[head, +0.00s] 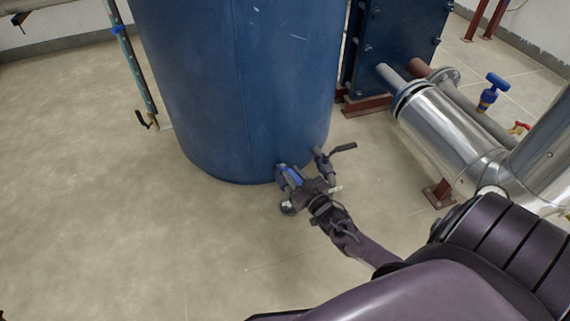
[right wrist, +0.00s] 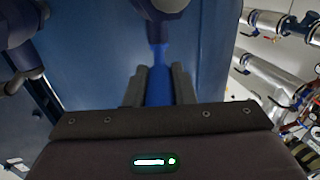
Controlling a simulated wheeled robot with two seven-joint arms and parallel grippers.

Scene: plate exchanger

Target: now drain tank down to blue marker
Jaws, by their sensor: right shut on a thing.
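The large blue tank (head: 240,80) stands upright in the middle of the head view. A thin level tube (head: 138,72) runs down its left side, with a blue marker (head: 121,30) high on it. The liquid level is too small to tell. A drain valve with a blue handle (head: 291,174) sits at the tank's foot. My right gripper (head: 303,186) is at that valve, shut on the blue handle. In the right wrist view the handle (right wrist: 158,82) lies between the two dark fingers. My left gripper is not in view.
A second valve with a black lever (head: 343,148) is close beside my right gripper. Silver pipes (head: 445,125) and a blue plate exchanger (head: 400,45) stand to the right. A black-handled valve (head: 143,120) is at the level tube's foot. The floor at left is clear.

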